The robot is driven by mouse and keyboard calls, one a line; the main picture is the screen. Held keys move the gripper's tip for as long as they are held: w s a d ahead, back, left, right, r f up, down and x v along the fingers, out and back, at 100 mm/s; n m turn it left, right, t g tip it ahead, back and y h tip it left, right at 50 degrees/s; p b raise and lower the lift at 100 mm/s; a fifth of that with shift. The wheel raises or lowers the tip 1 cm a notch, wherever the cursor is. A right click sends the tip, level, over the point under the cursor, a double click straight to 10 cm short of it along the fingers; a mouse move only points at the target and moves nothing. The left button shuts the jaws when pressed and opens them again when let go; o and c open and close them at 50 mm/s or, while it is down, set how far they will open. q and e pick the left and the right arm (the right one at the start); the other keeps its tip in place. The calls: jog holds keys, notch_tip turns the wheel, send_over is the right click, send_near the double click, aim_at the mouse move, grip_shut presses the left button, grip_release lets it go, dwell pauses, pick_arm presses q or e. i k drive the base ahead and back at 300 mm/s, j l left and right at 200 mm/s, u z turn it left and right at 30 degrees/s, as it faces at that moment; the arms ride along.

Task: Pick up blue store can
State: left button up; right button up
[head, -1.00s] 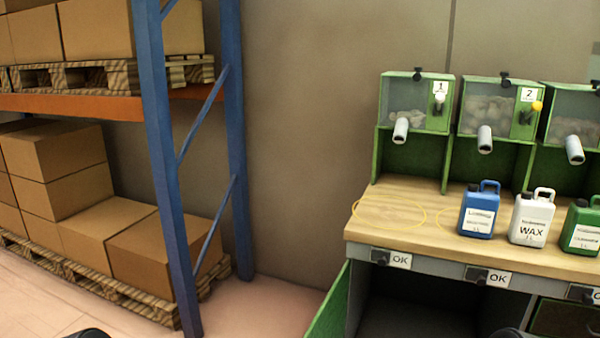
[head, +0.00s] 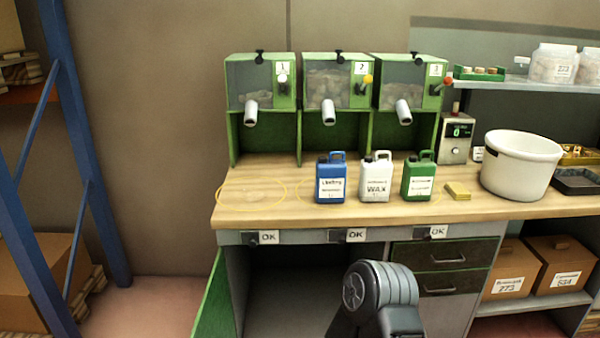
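The blue can (head: 331,178) stands upright on the wooden counter (head: 240,208) in the head view, left of a white can labelled WAX (head: 376,177) and a green can (head: 419,176). It has a handle on top and a white label on its front. A dark grey link of my own arm shows at the bottom, in front of the bench. Neither gripper is in view, and nothing touches the blue can.
Green dispensers (head: 261,82) with grey spouts stand behind the cans. A yellow block (head: 457,190) and a white tub (head: 521,164) are to the right. A yellow ring (head: 252,195) marks clear counter at the left. A blue rack post (head: 95,150) stands far left.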

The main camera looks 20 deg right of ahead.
aim_at(331, 178)
jog(key=l+z, duration=0.1)
jog(key=l, duration=0.3)
jog(key=i+l+z, duration=0.1)
jog(key=l, duration=0.3)
jog(key=i+l+z, duration=0.1)
jog(key=l, duration=0.25)
jog(key=i+l+z, duration=0.1)
jog(key=l, duration=0.3)
jog(key=i+l+z, duration=0.15)
jog(key=l, duration=0.25)
jog(key=i+l+z, duration=0.1)
jog(key=l, duration=0.25)
jog(key=i+l+z, duration=0.1)
jog(key=l, duration=0.25)
